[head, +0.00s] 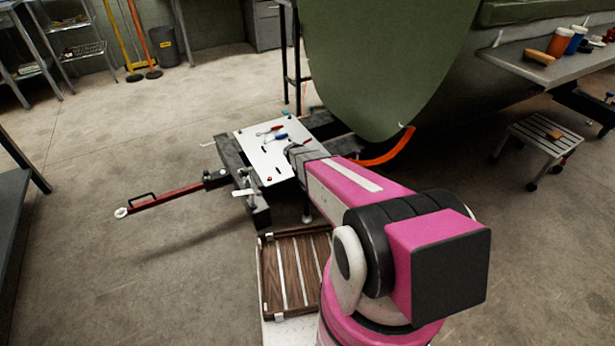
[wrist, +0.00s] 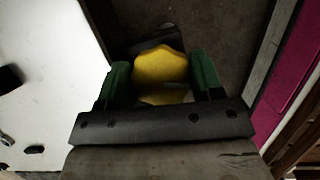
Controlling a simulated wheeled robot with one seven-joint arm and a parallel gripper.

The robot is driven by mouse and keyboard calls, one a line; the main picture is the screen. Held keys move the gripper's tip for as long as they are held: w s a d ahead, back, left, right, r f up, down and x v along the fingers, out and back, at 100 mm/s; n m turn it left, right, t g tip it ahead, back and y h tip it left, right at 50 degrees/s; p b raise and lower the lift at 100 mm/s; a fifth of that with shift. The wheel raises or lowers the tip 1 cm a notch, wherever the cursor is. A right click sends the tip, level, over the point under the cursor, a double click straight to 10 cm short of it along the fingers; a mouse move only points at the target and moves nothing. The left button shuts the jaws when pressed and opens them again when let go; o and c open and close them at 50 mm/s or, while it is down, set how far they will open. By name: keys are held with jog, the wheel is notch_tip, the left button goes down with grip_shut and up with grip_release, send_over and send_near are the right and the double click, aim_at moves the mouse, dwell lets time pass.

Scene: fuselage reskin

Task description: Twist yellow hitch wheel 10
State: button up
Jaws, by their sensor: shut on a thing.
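The yellow hitch wheel (wrist: 160,68) has a lobed edge and shows in the middle of the wrist view. My gripper (wrist: 163,82) has green fingers on the left and right sides of the wheel and is shut on it. The lower part of the wheel is partly hidden by the gripper's dark body. In the head view, my pink arm reaches to the white plate (head: 262,158) on the hitch frame. The wheel and the fingertips are hidden there behind the arm.
Red and blue handled tools (head: 281,136) lie on the plate. A red tow bar (head: 165,196) extends left from the frame. The green fuselage panel (head: 385,65) hangs close behind.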

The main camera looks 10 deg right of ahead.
jog(key=shift+n+t, duration=0.3)
jog(key=shift+n, duration=0.3)
jog(key=o, duration=0.9)
jog(key=v, duration=1)
jog(key=shift+r, duration=0.45)
jog(key=shift+s, duration=0.15)
